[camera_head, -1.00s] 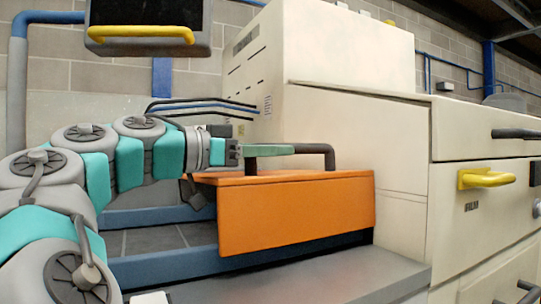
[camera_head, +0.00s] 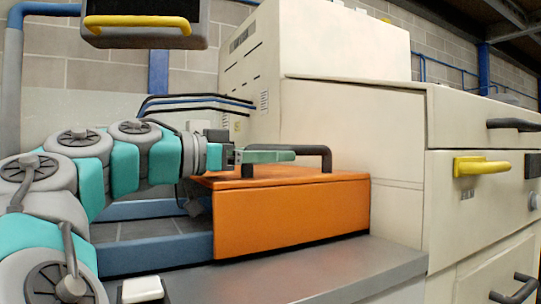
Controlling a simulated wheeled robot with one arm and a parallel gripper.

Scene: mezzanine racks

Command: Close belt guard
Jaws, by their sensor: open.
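The belt guard (camera_head: 290,215) is an orange box-shaped cover with a black bar handle (camera_head: 312,151) on top. It sits level over the blue frame, with a thin dark line along its bottom edge. My gripper (camera_head: 268,156) reaches from the left just above the guard's top. It is open, and its green finger lies level beside the handle, overlapping it in the picture. I cannot tell whether the finger touches the handle or the cover. The far side of the guard is hidden.
A cream machine housing (camera_head: 350,130) stands right behind the guard. Cream drawers with a yellow handle (camera_head: 482,166) stand at right. A grey ledge (camera_head: 300,276) runs in front. A dark panel with a yellow bar (camera_head: 140,21) hangs above my arm. Blue rails (camera_head: 150,259) lie at left.

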